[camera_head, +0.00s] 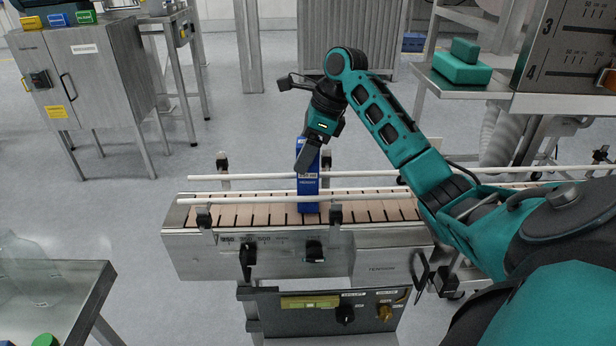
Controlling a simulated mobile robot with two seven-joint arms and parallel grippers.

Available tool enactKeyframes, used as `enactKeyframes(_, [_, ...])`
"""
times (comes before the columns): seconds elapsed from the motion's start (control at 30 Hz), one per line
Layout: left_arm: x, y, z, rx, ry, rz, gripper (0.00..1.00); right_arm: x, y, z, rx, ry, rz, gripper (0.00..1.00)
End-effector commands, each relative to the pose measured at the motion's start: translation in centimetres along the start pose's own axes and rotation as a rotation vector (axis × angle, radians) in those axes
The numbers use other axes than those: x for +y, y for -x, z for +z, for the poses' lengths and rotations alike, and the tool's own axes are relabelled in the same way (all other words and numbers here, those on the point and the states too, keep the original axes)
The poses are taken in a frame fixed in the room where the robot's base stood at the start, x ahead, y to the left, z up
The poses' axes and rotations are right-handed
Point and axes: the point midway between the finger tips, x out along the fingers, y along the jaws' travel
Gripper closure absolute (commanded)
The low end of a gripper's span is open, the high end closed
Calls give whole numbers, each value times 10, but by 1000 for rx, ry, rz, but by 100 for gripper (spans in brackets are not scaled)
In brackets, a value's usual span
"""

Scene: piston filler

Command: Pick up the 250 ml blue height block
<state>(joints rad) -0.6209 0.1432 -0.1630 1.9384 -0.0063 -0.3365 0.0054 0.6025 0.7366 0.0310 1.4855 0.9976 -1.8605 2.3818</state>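A tall blue block (308,187) with a pale label stands upright on the conveyor belt, between the two white guide rails. The label is too small to read surely. My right gripper (309,155) points down at the block's top, and its dark finger covers part of the upper end. Whether the fingers grip the block or only surround it cannot be told. My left gripper is not in view.
The white guide rails (240,199) run along both sides of the conveyor (205,240). A control panel (320,312) is below it. The cabinet (85,75) stands at left, a glass-topped table (60,290) at lower left. Teal blocks (462,68) lie on a right-hand shelf.

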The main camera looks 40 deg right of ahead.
Motion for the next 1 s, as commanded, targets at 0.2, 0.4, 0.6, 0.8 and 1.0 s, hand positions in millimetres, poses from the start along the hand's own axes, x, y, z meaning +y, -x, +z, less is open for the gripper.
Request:
enactKeyframes(0.2, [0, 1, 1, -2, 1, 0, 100, 0, 0, 0, 0, 0, 0, 55])
enactKeyframes(0.4, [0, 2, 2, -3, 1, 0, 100, 0, 0, 0, 0, 0, 0, 74])
enactKeyframes(0.6, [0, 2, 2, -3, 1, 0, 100, 0, 0, 0, 0, 0, 0, 93])
enactKeyframes(0.8, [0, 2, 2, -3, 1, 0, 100, 0, 1, 0, -1, 0, -2, 100])
enactKeyframes(1.0, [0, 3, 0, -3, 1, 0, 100, -1, 3, 1, -1, 0, -2, 100])
